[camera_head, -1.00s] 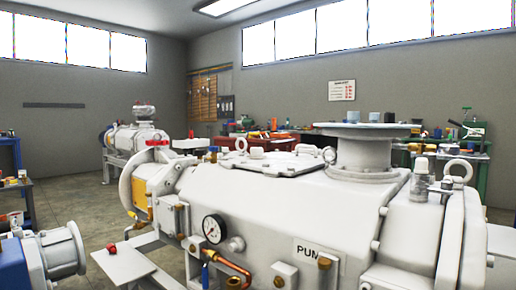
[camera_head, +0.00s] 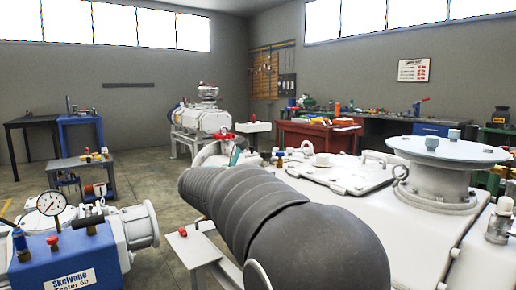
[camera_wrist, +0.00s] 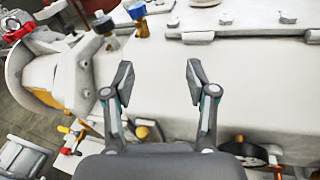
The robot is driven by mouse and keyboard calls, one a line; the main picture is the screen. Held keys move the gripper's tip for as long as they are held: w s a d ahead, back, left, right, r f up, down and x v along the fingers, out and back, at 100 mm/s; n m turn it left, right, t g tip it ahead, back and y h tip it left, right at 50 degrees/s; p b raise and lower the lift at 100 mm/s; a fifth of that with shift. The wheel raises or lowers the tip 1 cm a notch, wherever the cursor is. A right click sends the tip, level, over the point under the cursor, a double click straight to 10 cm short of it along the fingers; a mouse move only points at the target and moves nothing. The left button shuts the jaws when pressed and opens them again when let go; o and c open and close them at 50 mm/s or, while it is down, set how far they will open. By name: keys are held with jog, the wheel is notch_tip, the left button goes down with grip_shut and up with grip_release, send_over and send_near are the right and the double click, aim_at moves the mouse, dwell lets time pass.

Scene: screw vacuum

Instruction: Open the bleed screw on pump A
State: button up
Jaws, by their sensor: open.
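A large white pump (camera_head: 330,178) fills the right of the head view; its front side, with the name plate, is hidden behind my dark ribbed arm. My gripper (camera_wrist: 158,81) is open and empty in the wrist view, with its two fingers apart above the pump's white casing (camera_wrist: 255,85). Brass fittings (camera_wrist: 150,130) and a round gauge (camera_wrist: 247,152) show on the pump's near side, partly behind my gripper. I cannot tell which part is the bleed screw.
A blue pump unit marked Skelvane (camera_head: 65,262) with a gauge (camera_head: 52,203) stands at the lower left. A small white side table (camera_head: 192,243) is beside the large pump. Another white pump (camera_head: 205,120) stands behind. Open floor (camera_head: 130,177) lies at the left.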

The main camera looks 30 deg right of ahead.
aim_at(278, 154)
jog(key=w+d, duration=0.3)
jog(key=d, duration=0.1)
jog(key=w+d+r+n+p, duration=0.1)
jog(key=w+d, duration=0.2)
jog(key=d, duration=0.1)
jog(key=w+d+r+n+h, duration=0.1)
jog(key=w+d, duration=0.2)
jog(key=d, duration=0.2)
jog(key=shift+r+t+p, duration=0.15)
jog(key=shift+t+p, duration=0.15)
jog(key=shift+t, duration=0.1)
jog(key=shift+a, duration=0.1)
grip_shut()
